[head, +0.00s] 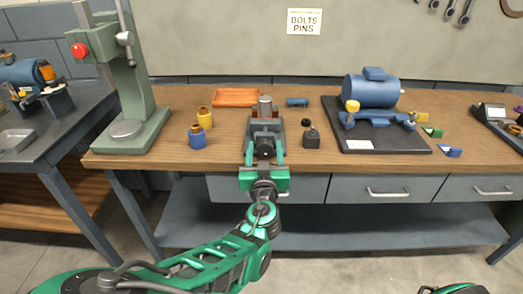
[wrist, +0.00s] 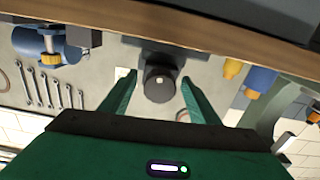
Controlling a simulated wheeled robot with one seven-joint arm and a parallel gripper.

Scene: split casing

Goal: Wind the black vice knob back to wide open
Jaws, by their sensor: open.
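The grey vice (head: 266,124) stands at the front middle of the wooden bench. Its black knob (head: 264,147) faces me at the front edge. In the wrist view the round black knob (wrist: 160,84) shows end-on with a small pale centre. My green gripper (head: 264,158) is open, with one finger on each side of the knob. The wrist view shows gaps between the knob and both fingers of my gripper (wrist: 158,80). A grey cylinder (head: 265,106) stands at the vice's far end. The gap between the vice jaws is not clear.
Blue (head: 197,137) and yellow (head: 205,118) parts stand left of the vice. A dark block (head: 312,139) stands close on its right. An orange tray (head: 236,97) lies behind. A blue motor (head: 372,91) sits on a black mat (head: 415,142) further right. Drawers (head: 386,188) are below.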

